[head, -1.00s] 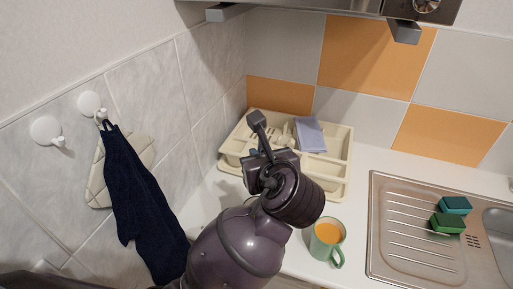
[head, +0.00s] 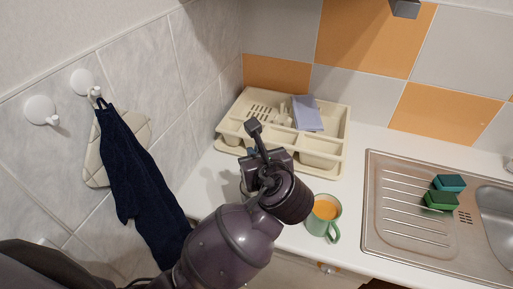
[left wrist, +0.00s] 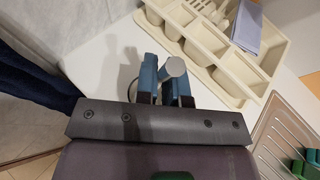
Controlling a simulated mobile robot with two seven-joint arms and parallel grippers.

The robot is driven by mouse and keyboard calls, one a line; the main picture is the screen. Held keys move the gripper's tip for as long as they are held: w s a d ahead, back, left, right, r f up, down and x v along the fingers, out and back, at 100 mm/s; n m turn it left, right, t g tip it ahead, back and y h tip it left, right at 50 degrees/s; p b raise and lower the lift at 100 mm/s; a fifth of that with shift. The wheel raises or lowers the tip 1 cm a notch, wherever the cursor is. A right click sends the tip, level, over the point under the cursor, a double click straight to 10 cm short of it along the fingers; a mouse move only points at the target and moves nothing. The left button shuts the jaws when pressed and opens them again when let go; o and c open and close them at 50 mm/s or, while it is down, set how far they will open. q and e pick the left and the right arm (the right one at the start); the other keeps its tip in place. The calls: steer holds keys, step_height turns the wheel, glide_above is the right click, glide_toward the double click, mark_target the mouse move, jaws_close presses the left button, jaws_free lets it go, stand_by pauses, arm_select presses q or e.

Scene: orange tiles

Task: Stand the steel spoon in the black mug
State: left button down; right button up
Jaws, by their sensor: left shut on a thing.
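My left gripper (left wrist: 164,84) is shut, its blue fingers around a pale grey, round-ended thing (left wrist: 176,67) that looks like the end of the steel spoon; the rest of it is hidden. In the head view the gripper (head: 253,154) points down over the counter, left of a green mug and in front of the dish rack, mostly behind its own wrist. A bit of a dark, rounded rim (head: 243,186) shows behind my wrist; it may be the black mug, but I cannot tell. Whether the spoon touches it is hidden. My right gripper is not in view.
A cream dish rack (head: 222,137) with a lilac cloth (head: 307,113) stands against the wall. A green mug (head: 323,216) of orange drink stands close right of my wrist. The steel sink (head: 400,205) with sponges (head: 441,200) is further right. A navy towel (head: 142,185) hangs left.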

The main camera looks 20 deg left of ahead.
arm_select(q)
step_height(320, 180, down, 7)
stand_by(0.9)
steer(key=shift+f, duration=0.15)
steer(key=c, duration=1.1)
jaws_free()
steer(key=shift+c, duration=0.2)
steer(key=v, duration=1.1)
steer(key=shift+b, duration=0.3)
steer(key=shift+w, duration=0.1)
